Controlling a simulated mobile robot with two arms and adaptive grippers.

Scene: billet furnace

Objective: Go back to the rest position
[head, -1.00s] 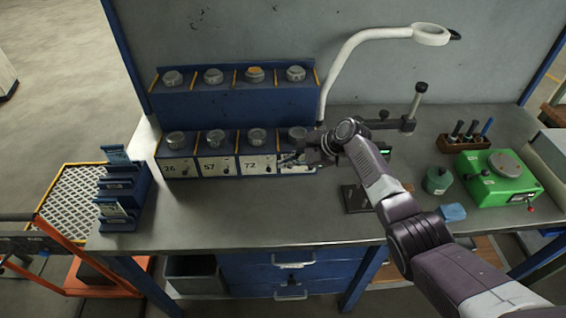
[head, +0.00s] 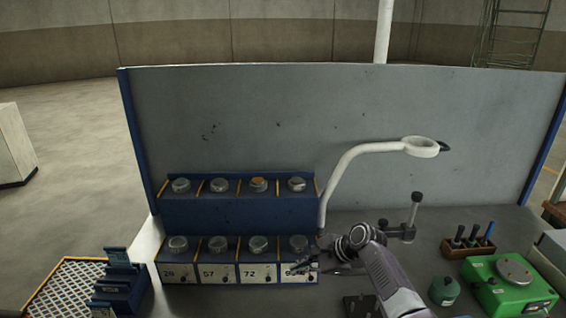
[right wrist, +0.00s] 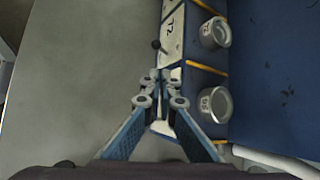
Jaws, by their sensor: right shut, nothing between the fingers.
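My right gripper (head: 306,268) is shut and empty, in front of the rightmost numbered drawer of the lower blue rack (head: 228,252). Its arm (head: 385,270) reaches in from the lower right. In the right wrist view, the closed fingers (right wrist: 160,84) are close to the drawer fronts, beside the drawer marked 72 (right wrist: 172,28). They cover part of the rightmost drawer, and I cannot tell whether they touch it. My left gripper is not in view.
An upper blue rack (head: 238,212) holds several round metal pieces. A white lamp (head: 345,165) rises just right of the racks. A tool block (head: 470,247), a green device (head: 510,285) and a green pot (head: 445,290) stand at right. A card holder (head: 122,285) stands at left.

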